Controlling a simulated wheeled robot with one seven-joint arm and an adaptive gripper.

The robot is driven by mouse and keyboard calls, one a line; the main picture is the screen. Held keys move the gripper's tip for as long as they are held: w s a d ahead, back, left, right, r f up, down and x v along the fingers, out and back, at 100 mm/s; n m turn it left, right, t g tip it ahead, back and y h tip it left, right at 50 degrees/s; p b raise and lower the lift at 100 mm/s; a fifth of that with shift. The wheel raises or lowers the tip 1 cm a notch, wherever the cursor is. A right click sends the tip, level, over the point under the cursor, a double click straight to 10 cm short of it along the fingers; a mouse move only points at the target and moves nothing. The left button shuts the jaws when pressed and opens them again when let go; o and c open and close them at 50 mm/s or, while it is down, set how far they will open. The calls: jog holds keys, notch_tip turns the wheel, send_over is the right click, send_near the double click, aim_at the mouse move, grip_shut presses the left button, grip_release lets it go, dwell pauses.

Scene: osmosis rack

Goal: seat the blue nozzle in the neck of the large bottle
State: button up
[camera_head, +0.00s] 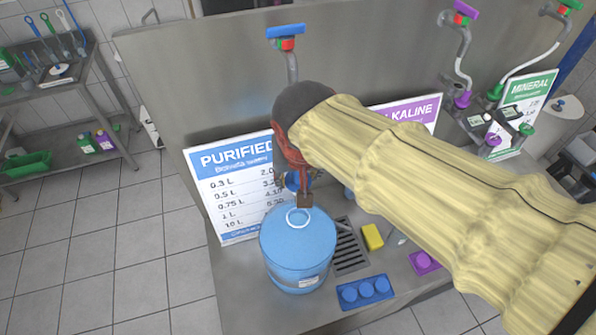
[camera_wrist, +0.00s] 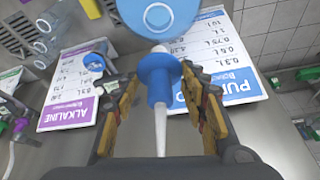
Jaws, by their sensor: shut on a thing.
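The large blue bottle (camera_head: 297,262) stands upright on the metal counter, and its pale ring neck (camera_head: 298,218) faces up. In the wrist view the bottle (camera_wrist: 192,12) and its neck (camera_wrist: 158,16) are at the top. My gripper (camera_head: 303,190) is just above and behind the neck in the head view. It is shut on the blue nozzle (camera_wrist: 158,82), with a finger on each side and a white hose running toward the camera. The nozzle appears close to the neck but apart from it; the exact gap cannot be told. My arm hides part of the rack.
A PURIFIED sign (camera_head: 235,185) stands left of the bottle. A drain grate (camera_head: 350,248), a yellow sponge (camera_head: 372,237), a blue cap holder (camera_head: 366,291) and a purple cap holder (camera_head: 424,263) lie to the right. A blue-handled tap (camera_head: 286,32) is above on the panel.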

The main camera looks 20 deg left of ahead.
notch_tip(320, 180, down, 10)
jog(key=b, duration=0.7)
jog(key=shift+r, duration=0.15)
dwell(1.5)
dwell(0.4)
jog(key=shift+f+b, duration=0.3)
jog(key=shift+b, duration=0.05)
jog(key=shift+f, duration=0.15)
jog(key=shift+f+b, duration=0.8)
jog(key=shift+f, duration=0.15)
jog(key=shift+f, duration=0.1)
jog(key=shift+f+b, duration=0.35)
jog(key=shift+b, duration=0.05)
dwell(0.4)
